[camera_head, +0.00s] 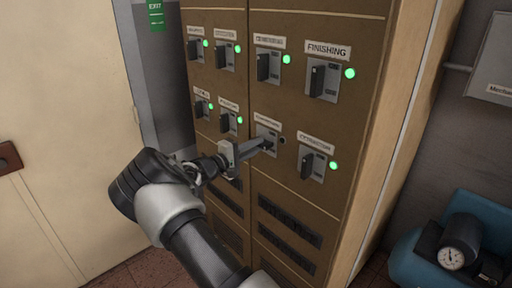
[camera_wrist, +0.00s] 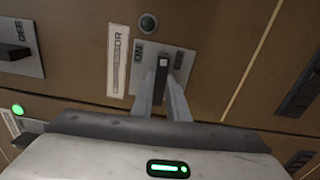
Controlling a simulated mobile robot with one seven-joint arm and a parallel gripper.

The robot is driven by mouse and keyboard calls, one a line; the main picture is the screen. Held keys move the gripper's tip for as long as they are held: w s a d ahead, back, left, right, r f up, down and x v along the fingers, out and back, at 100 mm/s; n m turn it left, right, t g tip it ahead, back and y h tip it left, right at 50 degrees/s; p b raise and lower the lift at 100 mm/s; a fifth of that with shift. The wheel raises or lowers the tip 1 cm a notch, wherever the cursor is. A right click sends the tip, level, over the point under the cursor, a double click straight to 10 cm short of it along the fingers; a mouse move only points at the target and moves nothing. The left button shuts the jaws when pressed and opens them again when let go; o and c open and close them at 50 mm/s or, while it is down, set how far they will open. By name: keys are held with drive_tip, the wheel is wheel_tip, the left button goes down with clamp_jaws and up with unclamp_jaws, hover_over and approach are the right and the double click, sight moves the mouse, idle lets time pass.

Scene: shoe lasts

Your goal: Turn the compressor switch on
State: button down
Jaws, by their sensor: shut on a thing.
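The compressor switch (camera_head: 266,136) is a dark lever on a grey plate, in the lower row of the brown cabinet. In the wrist view its black lever (camera_wrist: 162,70) stands between my two fingers, with "ON" printed beside it on the plate and the label "COMPRESSOR" next to it. Its round lamp (camera_wrist: 148,22) is dark; the lamp also looks dark in the head view (camera_head: 282,140). My gripper (camera_head: 267,146) reaches in from the lower left and is shut on the lever. The fingers hide part of the lever and plate.
Other switches with lit green lamps surround it, among them the finishing switch (camera_head: 317,79) above right and the extraction switch (camera_head: 308,166) at right. Dark vents (camera_head: 290,218) lie below. A blue compressor tank (camera_head: 408,260) with a gauge stands at the lower right.

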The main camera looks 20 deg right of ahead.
drive_tip(key=shift+n+p, duration=1)
drive_tip(key=shift+n, duration=7.6)
drive_tip(key=c, duration=1.7)
unclamp_jaws()
drive_tip(key=shift+a, duration=0.1)
